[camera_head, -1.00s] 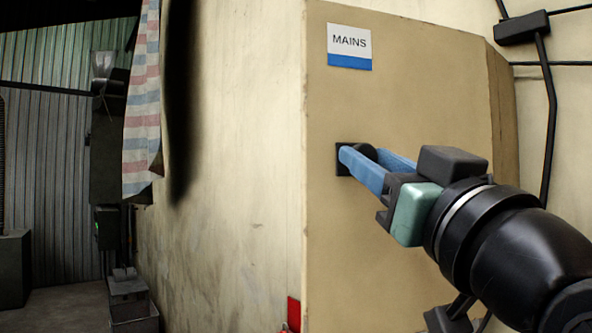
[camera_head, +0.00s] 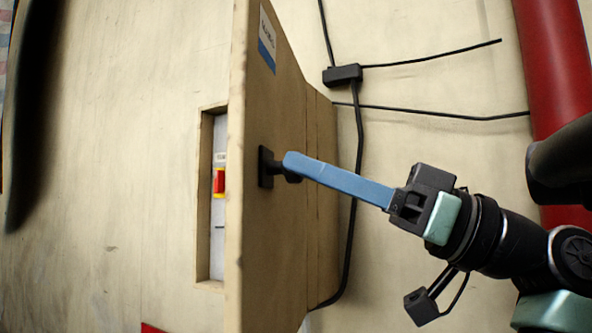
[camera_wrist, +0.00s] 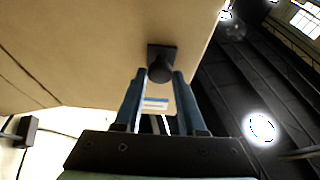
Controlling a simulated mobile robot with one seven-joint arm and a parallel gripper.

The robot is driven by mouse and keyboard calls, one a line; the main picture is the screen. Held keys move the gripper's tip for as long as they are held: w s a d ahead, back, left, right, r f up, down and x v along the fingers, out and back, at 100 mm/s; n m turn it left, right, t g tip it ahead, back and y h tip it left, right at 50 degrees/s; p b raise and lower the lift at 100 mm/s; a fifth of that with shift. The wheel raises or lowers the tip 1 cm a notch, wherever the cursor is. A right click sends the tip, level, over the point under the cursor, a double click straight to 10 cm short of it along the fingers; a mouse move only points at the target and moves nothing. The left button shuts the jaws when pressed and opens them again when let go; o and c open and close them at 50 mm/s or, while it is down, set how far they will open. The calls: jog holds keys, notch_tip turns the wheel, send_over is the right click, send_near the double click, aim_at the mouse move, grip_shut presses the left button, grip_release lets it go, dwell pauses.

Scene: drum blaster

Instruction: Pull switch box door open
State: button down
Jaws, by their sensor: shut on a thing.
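The tan switch box door (camera_head: 285,220) stands swung well open in the head view, seen almost edge-on, with its MAINS label near the top. My gripper (camera_head: 290,166) reaches in from the right with its blue fingers and is shut on the black door knob (camera_head: 267,167). The wrist view shows the knob (camera_wrist: 160,68) between the two fingertips, against the tan door. Left of the door edge, part of the recess is exposed, with a red and yellow switch (camera_head: 219,181) inside. The rest of the interior is hidden behind the door.
A black junction box (camera_head: 342,74) with cables is on the wall right of the door, and one cable runs down behind my gripper. A thick red pipe (camera_head: 560,60) stands at the far right.

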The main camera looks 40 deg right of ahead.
jog(key=shift+s+d+r, duration=0.1)
jog(key=shift+s+d, duration=0.05)
jog(key=shift+d, duration=0.05)
dwell(0.3)
jog(key=c, duration=0.5)
grip_release()
jog(key=b+v, duration=0.5)
jog(key=v, duration=0.8)
jog(key=shift+d, duration=0.1)
